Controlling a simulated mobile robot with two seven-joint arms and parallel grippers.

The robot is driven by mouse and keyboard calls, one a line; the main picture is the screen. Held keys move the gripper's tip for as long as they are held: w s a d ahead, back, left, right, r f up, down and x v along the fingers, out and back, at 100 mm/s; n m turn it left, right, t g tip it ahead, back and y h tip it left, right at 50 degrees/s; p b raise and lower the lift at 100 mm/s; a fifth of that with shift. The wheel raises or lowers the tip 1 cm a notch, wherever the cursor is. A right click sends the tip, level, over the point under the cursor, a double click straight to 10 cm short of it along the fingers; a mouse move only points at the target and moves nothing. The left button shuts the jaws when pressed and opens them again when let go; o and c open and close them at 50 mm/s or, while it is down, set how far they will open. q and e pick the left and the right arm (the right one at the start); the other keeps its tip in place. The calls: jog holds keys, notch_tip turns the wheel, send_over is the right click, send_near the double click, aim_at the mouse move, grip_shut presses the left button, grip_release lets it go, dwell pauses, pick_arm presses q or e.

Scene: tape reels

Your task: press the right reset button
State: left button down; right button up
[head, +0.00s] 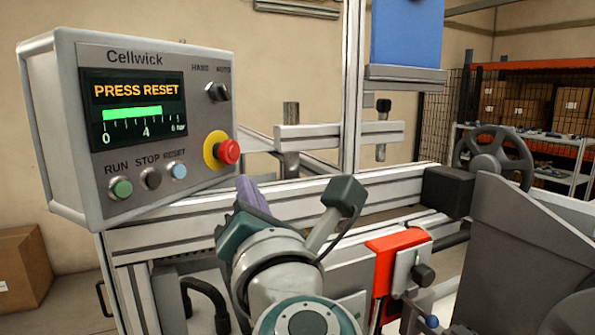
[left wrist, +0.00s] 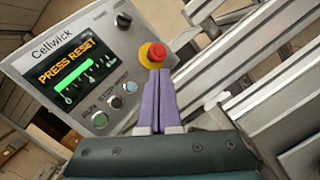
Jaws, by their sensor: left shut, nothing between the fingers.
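The control box (head: 60,130) marked Cellwick stands at the left of the head view; its screen (head: 135,105) reads PRESS RESET. A pale blue button (head: 179,170) under the RESET label is the only reset button I see. It also shows in the left wrist view (left wrist: 131,87). My left gripper (head: 246,186) has purple fingers, shut and empty, to the right of and a little below this button. In the left wrist view its fingertips (left wrist: 158,74) are right of the reset button and just below the red mushroom button (left wrist: 157,51). My right gripper is out of view.
A metal frame rail (head: 310,188) runs behind my gripper. A red bracket (head: 395,245) stands right.

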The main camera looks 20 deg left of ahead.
aim_at(180, 172)
pick_arm(q)
jog(key=shift+a, duration=0.1)
jog(key=shift+w+a+p, duration=0.2)
jog(key=shift+a+p, duration=0.9)
jog(key=shift+a, duration=3.2)
jog(key=shift+a, duration=0.2)
jog(key=shift+a, duration=0.25)
jog(key=shift+a, duration=0.4)
jog(key=shift+d, duration=0.85)
